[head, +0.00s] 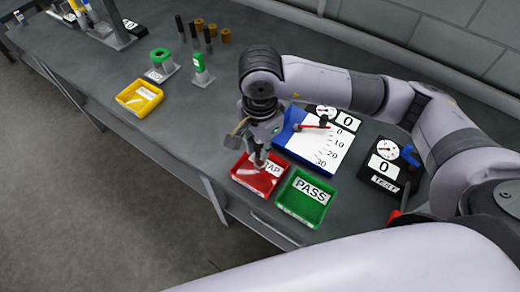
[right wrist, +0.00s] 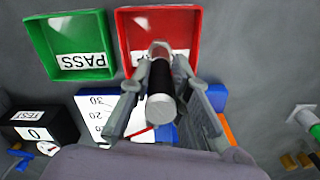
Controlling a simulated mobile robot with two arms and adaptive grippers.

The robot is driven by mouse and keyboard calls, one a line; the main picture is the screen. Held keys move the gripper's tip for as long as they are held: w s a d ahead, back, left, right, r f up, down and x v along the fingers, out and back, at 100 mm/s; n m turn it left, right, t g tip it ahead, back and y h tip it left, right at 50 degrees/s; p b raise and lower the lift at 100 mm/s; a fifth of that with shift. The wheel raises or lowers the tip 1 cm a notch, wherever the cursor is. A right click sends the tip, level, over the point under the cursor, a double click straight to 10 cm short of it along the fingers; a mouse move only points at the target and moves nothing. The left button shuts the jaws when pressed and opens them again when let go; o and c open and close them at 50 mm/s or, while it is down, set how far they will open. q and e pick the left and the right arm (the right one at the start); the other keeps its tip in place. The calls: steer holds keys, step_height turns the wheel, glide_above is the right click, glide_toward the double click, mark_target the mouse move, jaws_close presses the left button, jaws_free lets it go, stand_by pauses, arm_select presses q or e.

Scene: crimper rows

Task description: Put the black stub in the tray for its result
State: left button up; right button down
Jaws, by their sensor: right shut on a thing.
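My right gripper (head: 258,152) hangs over the red tray (head: 246,183), whose label is partly hidden and shows "AP". In the right wrist view the gripper (right wrist: 160,72) is shut on the black stub (right wrist: 160,80), a short cylinder with a black middle and pale ends. The stub points toward the red tray (right wrist: 190,18); I cannot tell whether it touches the tray. The green tray (head: 292,211), labelled PASS, sits right beside the red one, and also shows in the right wrist view (right wrist: 88,72). My left gripper is out of view.
Behind the trays are a blue-edged white scale board (head: 325,152) with a red pointer and a black TEST box (head: 382,188) with a dial. A yellow tray (head: 139,98), green-topped holders (head: 161,66) and black posts (head: 195,35) stand left. The bench front between yellow and red trays is clear.

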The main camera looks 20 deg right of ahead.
step_height(320, 180, down, 3)
stand_by(0.3)
steer(key=shift+f, duration=0.15)
steer(key=c, duration=1.5)
jaws_free()
